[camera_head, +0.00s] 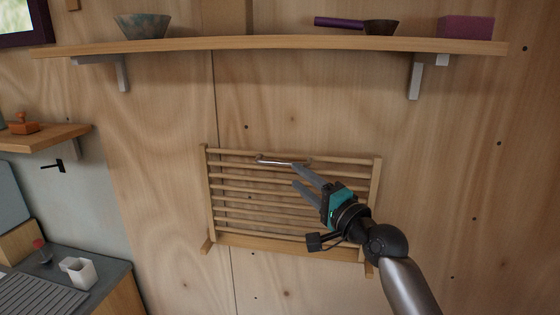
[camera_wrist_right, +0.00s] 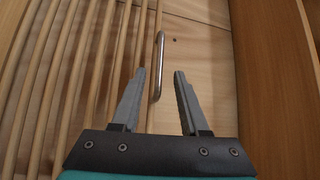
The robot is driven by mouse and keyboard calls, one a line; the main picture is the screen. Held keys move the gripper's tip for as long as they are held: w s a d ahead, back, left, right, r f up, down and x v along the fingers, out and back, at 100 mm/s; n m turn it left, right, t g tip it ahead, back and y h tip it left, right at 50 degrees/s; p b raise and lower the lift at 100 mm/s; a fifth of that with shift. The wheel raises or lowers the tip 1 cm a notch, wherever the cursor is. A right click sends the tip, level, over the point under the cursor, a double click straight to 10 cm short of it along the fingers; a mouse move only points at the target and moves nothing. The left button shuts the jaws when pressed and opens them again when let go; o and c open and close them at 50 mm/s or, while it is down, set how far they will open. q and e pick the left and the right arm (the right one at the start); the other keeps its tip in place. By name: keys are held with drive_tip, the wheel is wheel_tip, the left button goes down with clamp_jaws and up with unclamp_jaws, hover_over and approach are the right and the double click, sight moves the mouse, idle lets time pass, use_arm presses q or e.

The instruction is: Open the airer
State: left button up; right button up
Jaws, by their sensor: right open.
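The airer (camera_head: 290,241) is a wooden rack with several horizontal rods, standing folded up against the plywood wall. A metal bar handle (camera_head: 272,160) sits on its top part; it also shows in the right wrist view (camera_wrist_right: 159,68). My right gripper (camera_head: 300,178) is in front of the airer, just below and to the right of the handle. In the right wrist view its two fingers (camera_wrist_right: 160,72) are apart, with the handle's near end close to the left fingertip. Nothing is held. I cannot tell whether the fingertip touches the handle. My left gripper is not in view.

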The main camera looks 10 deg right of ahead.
sight(280, 163)
drive_tip(key=x, duration=0.8)
drive_tip(key=shift+w, duration=0.1)
clamp_jaws()
idle(1.4)
